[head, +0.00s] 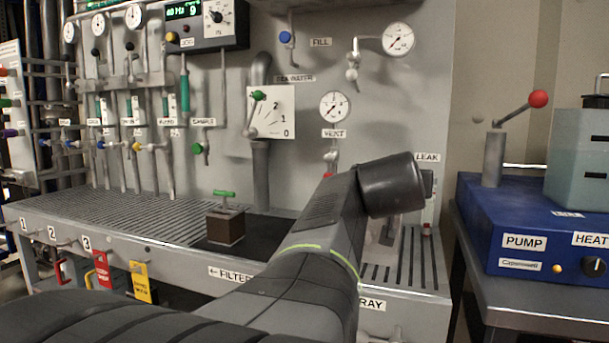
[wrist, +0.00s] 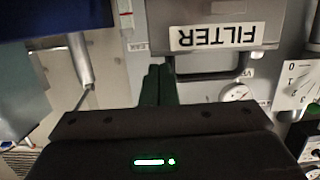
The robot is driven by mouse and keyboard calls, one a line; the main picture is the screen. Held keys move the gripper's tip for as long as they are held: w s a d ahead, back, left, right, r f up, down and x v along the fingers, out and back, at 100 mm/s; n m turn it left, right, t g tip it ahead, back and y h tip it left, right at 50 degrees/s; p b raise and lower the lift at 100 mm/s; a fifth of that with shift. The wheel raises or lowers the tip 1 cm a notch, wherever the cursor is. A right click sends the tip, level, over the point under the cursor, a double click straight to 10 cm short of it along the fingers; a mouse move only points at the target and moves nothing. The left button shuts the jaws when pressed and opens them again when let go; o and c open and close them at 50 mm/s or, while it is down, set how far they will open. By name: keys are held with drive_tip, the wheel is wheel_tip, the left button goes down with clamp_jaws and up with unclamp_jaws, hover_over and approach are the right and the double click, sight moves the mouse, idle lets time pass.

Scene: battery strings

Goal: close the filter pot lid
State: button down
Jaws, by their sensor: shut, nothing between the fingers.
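In the wrist view, which is upside down, a grey panel with a white FILTER label (wrist: 217,36) stands in front of the wall. A dark bar handle (wrist: 215,76) runs along its edge. These look like part of the filter pot and its lid, but I cannot tell the lid's angle. My gripper (wrist: 160,72) is shut and empty, its dark fingertips together beside one end of the handle. I cannot tell whether they touch it. In the head view my arm hides my gripper and most of that spot.
A brown block with a green T-handle (head: 226,222) stands on the dark mat left of my arm. The blue pump unit (head: 540,235) with a red-knobbed lever is at right. Gauges and valves line the back wall. The ribbed bench top at left is clear.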

drive_tip(key=shift+s+a+f+b, duration=0.1)
drive_tip(key=shift+s+f+b, duration=0.25)
drive_tip(key=shift+f, duration=0.35)
drive_tip(key=shift+s+f+b, duration=0.1)
drive_tip(key=shift+f+b, duration=0.35)
drive_tip(key=shift+f, duration=0.3)
wheel_tip(320, 180, up, 12)
drive_tip(key=p, duration=0.5)
drive_tip(key=shift+f, duration=0.1)
wheel_tip(320, 180, down, 10)
drive_tip(key=b, duration=0.4)
drive_tip(key=shift+r, duration=0.2)
